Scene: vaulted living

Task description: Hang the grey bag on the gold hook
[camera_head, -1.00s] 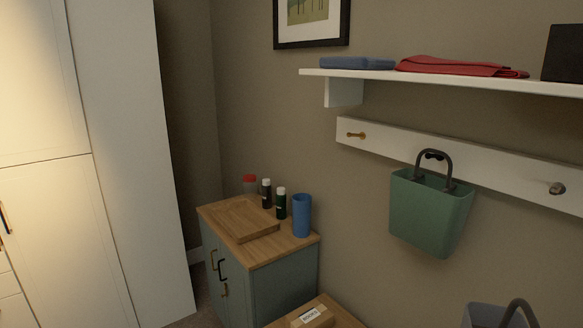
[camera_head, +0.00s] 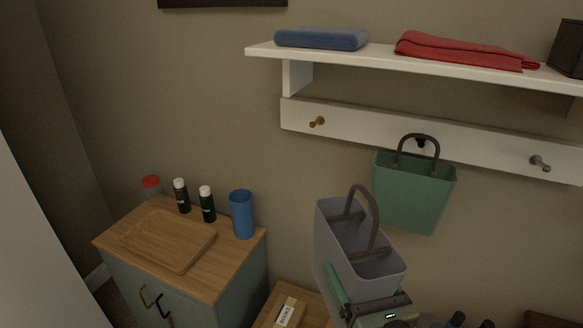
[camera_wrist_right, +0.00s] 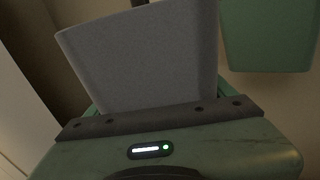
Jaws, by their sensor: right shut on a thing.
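The grey bag (camera_head: 362,250) has a dark arched handle and is held upright below the rail, in front of the wall. My right gripper (camera_head: 350,300) is shut on the lower part of the bag; its fingertips are partly hidden. In the right wrist view the bag (camera_wrist_right: 145,62) fills the space ahead of the gripper (camera_wrist_right: 150,108). The gold hook (camera_head: 317,122) is on the left part of the white rail (camera_head: 365,129), bare, above and left of the bag's handle. The bag does not touch the hook. My left gripper is not in view.
A green bag (camera_head: 410,190) hangs from the rail's dark middle hook, close right of the grey bag. A silver hook (camera_head: 540,162) at right is bare. The shelf (camera_head: 400,63) above holds blue and red cloths. A cabinet (camera_head: 250,262) with bottles and a blue cup (camera_head: 242,214) stands left.

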